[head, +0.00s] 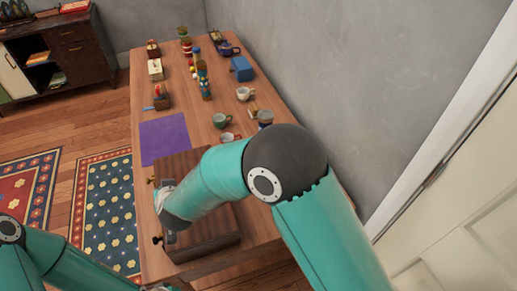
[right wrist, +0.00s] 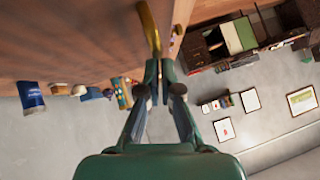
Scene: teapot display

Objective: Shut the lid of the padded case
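The brown wooden case (head: 212,242) sits at the near end of the table. A brown panel (head: 182,163), apparently its lid, shows beyond my right arm. The arm hides the middle of the case, so the lid's angle is unclear, and no padding shows. A brass fitting (right wrist: 150,27) stands out from the wood in the right wrist view. My right gripper (right wrist: 160,72) is at this fitting, its fingertips close together around its end. Whether they grip it is unclear. It is at the case's left side in the head view (head: 168,226). My left gripper (head: 160,287) is mostly cut off at the bottom edge.
A purple mat (head: 164,137) lies beyond the case. Green (head: 221,120) and white (head: 245,93) cups stand to the right of it. Several figures, boxes and a blue case (head: 241,68) stand farther back. A grey wall (head: 330,80) runs along the table's right side.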

